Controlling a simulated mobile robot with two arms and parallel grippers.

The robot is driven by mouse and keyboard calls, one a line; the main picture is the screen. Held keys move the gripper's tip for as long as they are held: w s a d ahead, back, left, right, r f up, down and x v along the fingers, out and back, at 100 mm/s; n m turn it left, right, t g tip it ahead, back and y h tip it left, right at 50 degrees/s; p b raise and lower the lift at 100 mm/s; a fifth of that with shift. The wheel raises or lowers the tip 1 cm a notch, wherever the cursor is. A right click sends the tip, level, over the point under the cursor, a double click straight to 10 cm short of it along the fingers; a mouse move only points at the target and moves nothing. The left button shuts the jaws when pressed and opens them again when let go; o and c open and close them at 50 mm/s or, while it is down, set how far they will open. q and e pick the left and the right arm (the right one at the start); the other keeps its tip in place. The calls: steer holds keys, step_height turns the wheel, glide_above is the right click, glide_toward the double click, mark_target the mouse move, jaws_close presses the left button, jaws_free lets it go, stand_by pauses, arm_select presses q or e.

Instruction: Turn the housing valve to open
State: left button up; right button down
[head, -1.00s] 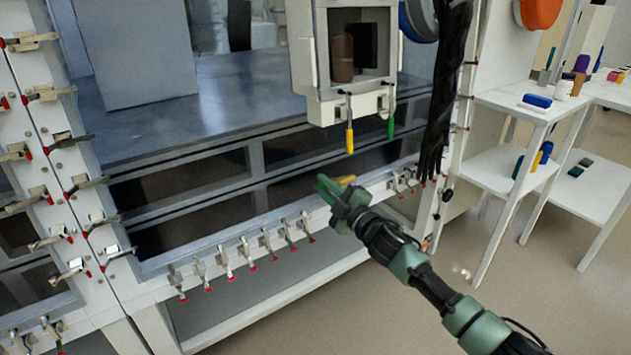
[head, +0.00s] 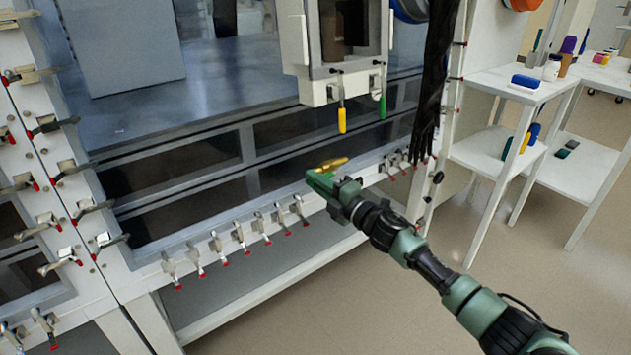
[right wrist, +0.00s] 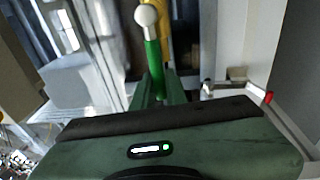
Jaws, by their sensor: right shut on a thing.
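My right gripper (head: 320,180) is at the front of the glovebox, below the hanging box, at the lower frame edge. A bright green handle with a white ball tip (right wrist: 152,52) stands between its fingers in the right wrist view, and the gripper is shut on it. A yellow handle (head: 332,163) lies right beside the fingers; it also shows behind the green one in the wrist view (right wrist: 166,32). The joint of these handles is hidden, so I cannot tell the valve's exact position. My left gripper is not in view.
A white box (head: 322,92) above carries a hanging yellow handle (head: 342,120) and a hanging green handle (head: 382,105). Several red-tipped clamps (head: 238,236) line the front edge. A black sleeve (head: 436,85) hangs to the right. White shelves (head: 492,150) stand at right; floor before them is clear.

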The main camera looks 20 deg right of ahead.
steer(key=shift+f, duration=0.15)
steer(key=c, duration=1.4)
jaws_free()
steer(key=shift+c, duration=0.2)
steer(key=p+v, duration=0.1)
steer(key=v, duration=0.7)
steer(key=shift+w, duration=0.1)
